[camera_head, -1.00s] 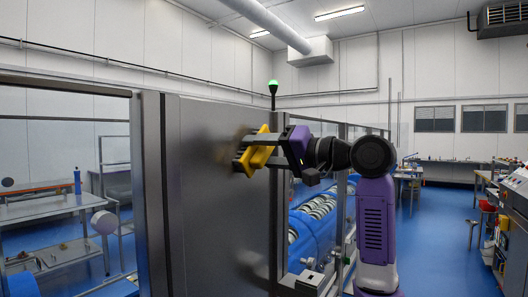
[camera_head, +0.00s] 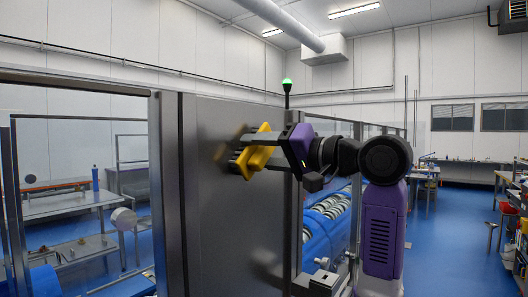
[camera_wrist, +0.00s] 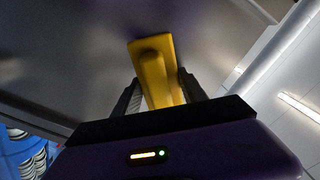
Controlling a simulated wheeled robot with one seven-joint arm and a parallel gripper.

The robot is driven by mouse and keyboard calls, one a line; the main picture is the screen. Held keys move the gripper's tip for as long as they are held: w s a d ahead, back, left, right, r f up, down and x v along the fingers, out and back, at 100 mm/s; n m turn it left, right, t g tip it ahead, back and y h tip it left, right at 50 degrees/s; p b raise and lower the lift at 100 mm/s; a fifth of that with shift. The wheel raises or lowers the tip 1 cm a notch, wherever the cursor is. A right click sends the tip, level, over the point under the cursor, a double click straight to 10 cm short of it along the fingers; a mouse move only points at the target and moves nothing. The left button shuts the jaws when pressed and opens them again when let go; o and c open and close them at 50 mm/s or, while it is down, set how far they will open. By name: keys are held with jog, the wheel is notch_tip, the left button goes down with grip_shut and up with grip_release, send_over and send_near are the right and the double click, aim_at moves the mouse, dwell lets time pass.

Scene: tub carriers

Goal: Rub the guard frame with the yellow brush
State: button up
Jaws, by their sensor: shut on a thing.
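The yellow brush (camera_head: 258,152) is held in my gripper (camera_head: 255,158), which is shut on it. Its head faces the dark metal panel of the guard frame (camera_head: 215,220), at or very near the surface; contact is hard to tell. A blurred brownish reflection or smear shows on the panel beside the brush. In the wrist view the brush (camera_wrist: 155,75) sits between both fingers of my gripper (camera_wrist: 158,92), with the grey panel (camera_wrist: 60,45) behind it.
A blue machine with rollers (camera_head: 325,215) stands behind the panel, partly behind my arm. A green lamp (camera_head: 287,82) rises above the panel's edge. Left, behind a framed opening, are tables (camera_head: 65,205). Blue floor (camera_head: 450,235) is open to the right.

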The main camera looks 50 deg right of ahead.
aim_at(248, 152)
jog(key=shift+a, duration=1.8)
jog(key=shift+r, duration=1.05)
jog(key=shift+d, duration=1.9)
jog(key=d, duration=1.1)
jog(key=shift+w, duration=0.35)
jog(key=s, duration=0.6)
jog(key=shift+s+d, duration=0.1)
jog(key=shift+d, duration=0.05)
jog(key=shift+s, duration=1.4)
